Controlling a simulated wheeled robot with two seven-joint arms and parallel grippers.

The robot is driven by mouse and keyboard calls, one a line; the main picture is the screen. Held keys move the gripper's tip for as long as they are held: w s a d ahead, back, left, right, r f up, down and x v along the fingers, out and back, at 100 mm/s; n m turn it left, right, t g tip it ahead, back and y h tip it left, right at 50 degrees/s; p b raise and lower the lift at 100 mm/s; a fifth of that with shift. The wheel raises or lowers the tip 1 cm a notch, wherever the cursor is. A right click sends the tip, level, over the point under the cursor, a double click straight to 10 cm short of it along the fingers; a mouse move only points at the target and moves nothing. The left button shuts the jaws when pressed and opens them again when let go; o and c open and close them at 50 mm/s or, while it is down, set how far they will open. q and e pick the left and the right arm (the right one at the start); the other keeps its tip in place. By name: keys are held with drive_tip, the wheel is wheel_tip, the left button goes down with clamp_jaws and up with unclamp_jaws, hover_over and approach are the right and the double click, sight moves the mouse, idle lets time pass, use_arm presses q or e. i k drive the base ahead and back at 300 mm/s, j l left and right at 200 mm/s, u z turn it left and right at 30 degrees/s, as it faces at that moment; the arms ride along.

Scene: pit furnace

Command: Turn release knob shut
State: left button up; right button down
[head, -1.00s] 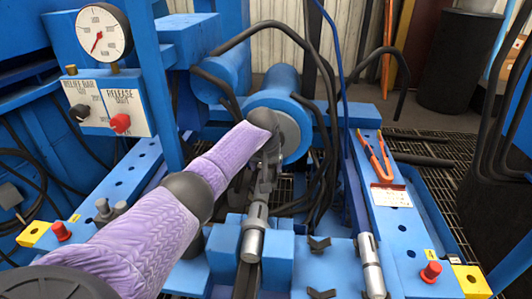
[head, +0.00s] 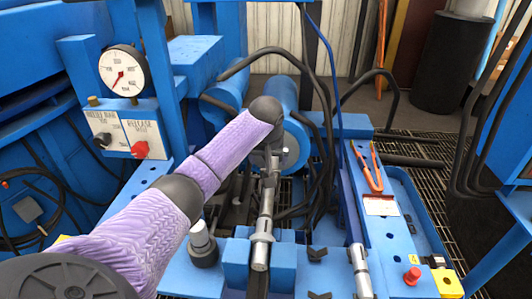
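The red release knob (head: 140,149) is on the white control panel (head: 120,122) at the left, below a printed RELEASE label. Its exact turn angle is too small to read. A dark knob (head: 103,140) is to its left on the same panel. My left arm, in a purple sleeve, reaches from the lower left to the middle. My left gripper (head: 269,182) points down over the metal rod (head: 262,240), well to the right of the panel. Its fingers are small and blend with the rod, so their opening is unclear. My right gripper is out of view.
A round pressure gauge (head: 123,70) stands above the panel. A blue cylinder (head: 285,95) and black hoses are behind my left gripper. Red-handled pliers (head: 369,170) lie on the right blue beam, with a red button (head: 412,276) near its front end.

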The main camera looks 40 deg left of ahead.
sight(141, 150)
drive_tip(key=k+l, duration=0.75)
drive_tip(key=l, duration=0.2)
